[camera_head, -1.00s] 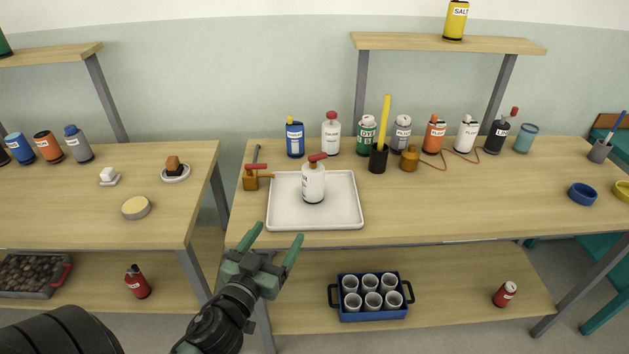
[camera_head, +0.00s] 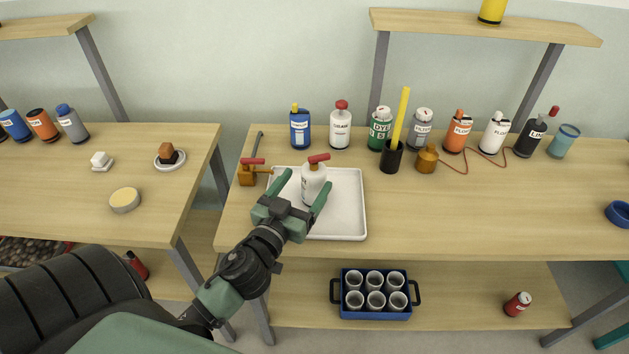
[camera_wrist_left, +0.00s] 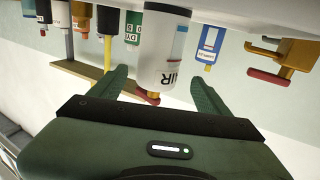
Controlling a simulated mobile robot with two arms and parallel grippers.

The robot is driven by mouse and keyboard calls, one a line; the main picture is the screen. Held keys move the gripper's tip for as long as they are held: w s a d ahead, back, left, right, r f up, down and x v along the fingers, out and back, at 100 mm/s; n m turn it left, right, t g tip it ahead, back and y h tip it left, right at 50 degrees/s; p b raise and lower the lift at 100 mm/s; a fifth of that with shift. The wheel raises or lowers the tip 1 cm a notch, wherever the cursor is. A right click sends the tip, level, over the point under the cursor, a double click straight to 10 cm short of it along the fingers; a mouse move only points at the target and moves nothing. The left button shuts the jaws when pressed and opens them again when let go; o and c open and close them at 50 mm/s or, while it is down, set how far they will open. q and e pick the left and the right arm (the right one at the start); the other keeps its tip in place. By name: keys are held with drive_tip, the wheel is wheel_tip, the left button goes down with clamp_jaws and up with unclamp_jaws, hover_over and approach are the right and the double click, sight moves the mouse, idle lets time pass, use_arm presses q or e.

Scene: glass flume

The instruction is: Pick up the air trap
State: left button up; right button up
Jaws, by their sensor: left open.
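The air trap (camera_head: 313,184) is a white bottle with a red handle on top. It stands upright in a white tray (camera_head: 346,215) on the bench. My left gripper (camera_head: 303,190) is open, with its green fingers on either side of the bottle in the head view. My right gripper is not in view.
An orange-brown valve with a red handle (camera_head: 249,173) stands just left of the tray. Several labelled bottles line the back, with a black holder (camera_head: 391,157) before them. A blue crate of cups (camera_head: 375,312) sits on the lower shelf.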

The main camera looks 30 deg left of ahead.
sight(314, 174)
use_arm(q)
drive_tip(key=w, duration=0.2)
drive_tip(key=w+p, duration=0.1)
drive_tip(key=w, duration=0.1)
drive_tip(key=shift+w+a+f, duration=0.1)
drive_tip(key=shift+f, duration=0.2)
drive_tip(key=shift+w, duration=0.25)
drive_tip(key=c, duration=1.6)
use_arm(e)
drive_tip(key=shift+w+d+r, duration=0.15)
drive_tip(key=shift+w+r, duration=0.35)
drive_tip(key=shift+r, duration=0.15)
